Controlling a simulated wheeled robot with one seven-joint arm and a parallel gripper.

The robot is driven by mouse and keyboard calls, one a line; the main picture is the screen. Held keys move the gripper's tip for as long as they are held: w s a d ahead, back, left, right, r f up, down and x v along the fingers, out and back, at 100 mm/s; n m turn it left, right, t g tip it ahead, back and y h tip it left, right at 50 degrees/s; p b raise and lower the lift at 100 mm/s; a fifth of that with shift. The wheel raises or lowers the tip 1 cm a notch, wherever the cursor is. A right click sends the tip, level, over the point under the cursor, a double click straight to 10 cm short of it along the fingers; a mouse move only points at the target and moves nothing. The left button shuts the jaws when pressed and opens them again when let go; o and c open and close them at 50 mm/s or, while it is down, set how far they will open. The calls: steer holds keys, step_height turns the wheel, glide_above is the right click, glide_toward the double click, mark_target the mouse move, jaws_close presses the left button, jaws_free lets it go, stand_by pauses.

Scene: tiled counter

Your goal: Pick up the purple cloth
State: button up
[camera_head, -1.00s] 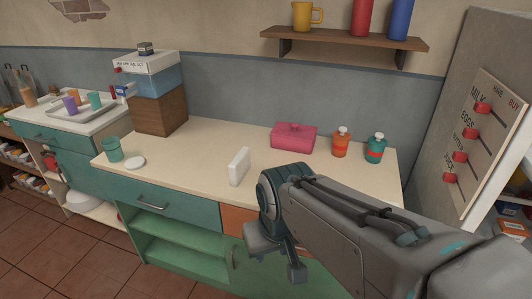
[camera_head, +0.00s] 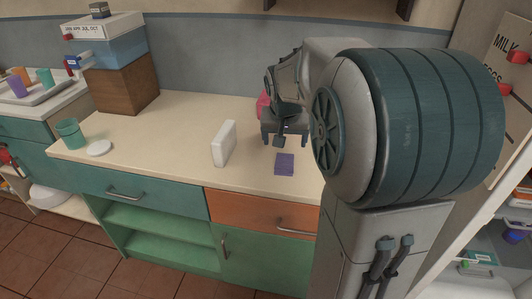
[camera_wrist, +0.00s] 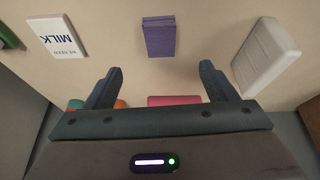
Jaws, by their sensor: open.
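The purple cloth (camera_head: 284,164) is a small folded block lying flat on the counter near its front edge. It also shows in the wrist view (camera_wrist: 159,37), beyond the gap between my fingers and roughly centred on it. My gripper (camera_head: 285,138) is over the counter just behind the cloth in the head view. In the wrist view my gripper (camera_wrist: 160,82) has its two fingers wide apart with nothing between them. The cloth is apart from both fingers.
A white upright block (camera_head: 224,144) stands left of the cloth. A pink box (camera_head: 262,105) is partly hidden behind my gripper. A milk card (camera_wrist: 57,35) lies on the cloth's other side. A teal cup (camera_head: 69,132) and white lid (camera_head: 99,148) sit farther left.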

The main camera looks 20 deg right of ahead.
glide_above(285, 162)
steer(key=s+a, duration=0.1)
steer(key=s, duration=0.1)
step_height(285, 162, down, 7)
steer(key=shift+s+a+f+b, duration=0.1)
steer(key=shift+s+f+b, duration=0.05)
steer(key=shift+b, duration=0.25)
steer(key=shift+x, duration=3.15)
steer(key=shift+a, duration=0.1)
steer(key=c, duration=1.1)
